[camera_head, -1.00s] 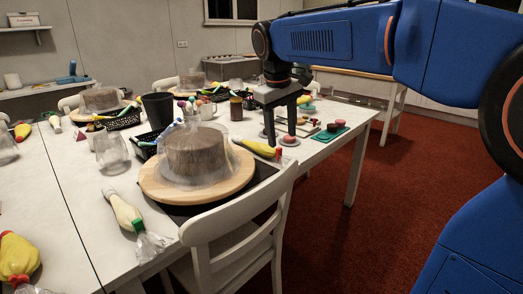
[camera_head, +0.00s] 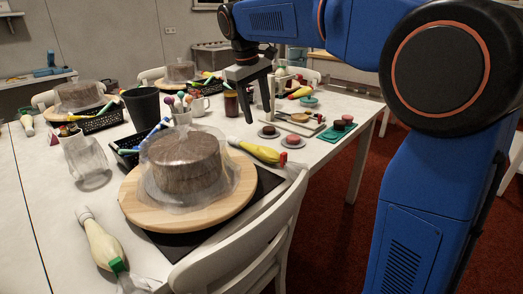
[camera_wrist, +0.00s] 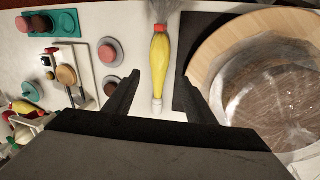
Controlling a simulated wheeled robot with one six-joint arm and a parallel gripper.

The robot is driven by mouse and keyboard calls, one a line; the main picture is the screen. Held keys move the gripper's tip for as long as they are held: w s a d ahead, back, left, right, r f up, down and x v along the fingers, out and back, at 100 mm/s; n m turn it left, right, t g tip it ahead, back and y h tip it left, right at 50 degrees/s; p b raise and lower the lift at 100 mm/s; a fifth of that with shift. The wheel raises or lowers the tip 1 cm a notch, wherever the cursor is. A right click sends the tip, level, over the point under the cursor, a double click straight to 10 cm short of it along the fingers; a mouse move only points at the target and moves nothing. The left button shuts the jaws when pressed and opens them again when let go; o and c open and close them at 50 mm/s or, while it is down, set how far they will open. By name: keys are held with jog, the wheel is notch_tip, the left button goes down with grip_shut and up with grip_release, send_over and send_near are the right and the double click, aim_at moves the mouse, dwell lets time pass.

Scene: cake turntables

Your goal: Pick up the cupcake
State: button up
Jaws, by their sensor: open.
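Several small round cakes that look like cupcakes are on the table's right side. A reddish one (camera_head: 292,140) and a dark brown one (camera_head: 268,130) each sit on a small grey disc. In the wrist view the reddish one (camera_wrist: 107,53) is in full view, and the brown one (camera_wrist: 109,89) is partly hidden by my left finger. Two more (camera_head: 343,122) stand on a teal mat (camera_head: 327,138). My gripper (camera_head: 260,117) is open and empty, above the table. In the wrist view its fingers (camera_wrist: 162,80) spread over a yellow piping bag, beside the brown cake.
A covered cake (camera_head: 188,165) stands on a wooden turntable (camera_head: 210,214) close by. The yellow piping bag (camera_head: 256,152) lies between it and the small cakes. A jar (camera_head: 231,103) and a tool cup (camera_head: 182,118) stand behind. A white chair (camera_head: 262,236) is at the near edge.

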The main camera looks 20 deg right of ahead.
aim_at(266, 148)
jog(key=x, duration=1.6)
jog(key=shift+d+f, duration=0.25)
jog(key=shift+f, duration=0.1)
jog(key=c, duration=0.9)
jog(key=shift+r, duration=0.15)
